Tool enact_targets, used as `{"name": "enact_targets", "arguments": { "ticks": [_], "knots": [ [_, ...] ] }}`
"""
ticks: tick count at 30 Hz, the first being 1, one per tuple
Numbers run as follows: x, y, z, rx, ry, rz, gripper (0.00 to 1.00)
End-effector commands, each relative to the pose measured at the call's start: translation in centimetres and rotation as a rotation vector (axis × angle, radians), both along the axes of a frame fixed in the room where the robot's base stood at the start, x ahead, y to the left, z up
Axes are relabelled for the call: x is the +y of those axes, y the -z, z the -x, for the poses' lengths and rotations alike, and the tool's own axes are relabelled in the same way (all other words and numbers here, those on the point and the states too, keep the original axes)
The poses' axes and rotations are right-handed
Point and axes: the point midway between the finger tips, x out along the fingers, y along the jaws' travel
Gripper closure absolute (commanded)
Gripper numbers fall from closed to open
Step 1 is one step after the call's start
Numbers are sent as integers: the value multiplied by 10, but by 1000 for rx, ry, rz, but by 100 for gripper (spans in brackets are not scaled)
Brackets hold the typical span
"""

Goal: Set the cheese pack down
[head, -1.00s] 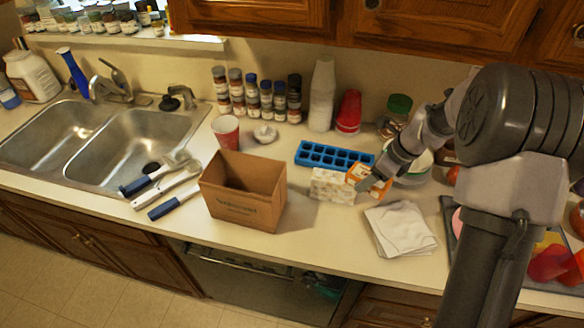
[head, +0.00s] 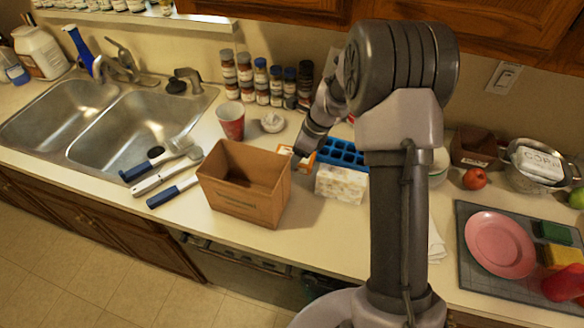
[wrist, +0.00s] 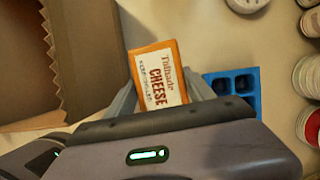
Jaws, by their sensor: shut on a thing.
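The orange cheese pack (wrist: 157,76) with its white label is held between my gripper's fingers in the wrist view. In the head view a small part of the cheese pack (head: 304,161) shows below my gripper (head: 298,157), just right of the cardboard box. My gripper (wrist: 160,95) is shut on the pack. Whether the pack touches the counter is hard to tell. The open cardboard box (head: 245,205) stands to the left, and its edge also shows at the left of the wrist view (wrist: 92,60).
A blue ice tray (head: 343,154) and a pale patterned box (head: 341,184) sit right of the gripper. A red cup (head: 231,122), a small white item (head: 271,122) and several spice jars stand behind. Brushes (head: 165,160) lie left of the box. Counter in front of the box is bare.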

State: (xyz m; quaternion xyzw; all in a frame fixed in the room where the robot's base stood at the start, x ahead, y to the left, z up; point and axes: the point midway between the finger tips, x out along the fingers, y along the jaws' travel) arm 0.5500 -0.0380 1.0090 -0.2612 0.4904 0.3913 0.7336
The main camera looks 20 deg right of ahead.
Motion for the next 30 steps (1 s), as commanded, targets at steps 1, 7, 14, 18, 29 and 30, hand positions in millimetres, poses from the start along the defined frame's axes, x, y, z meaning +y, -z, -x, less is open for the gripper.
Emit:
{"name": "enact_targets", "arguments": {
  "ticks": [1,7,14,18,29,30],
  "knots": [
    [0,15,0,3,-1,1,91],
    [0,56,1,2,0,0,91],
    [0,59,0,-1,-1,1,91],
    [0,63,0,-1,0,1,91],
    [0,62,0,1,0,0,17],
    [0,62,0,1,0,0,17]
  ]
}}
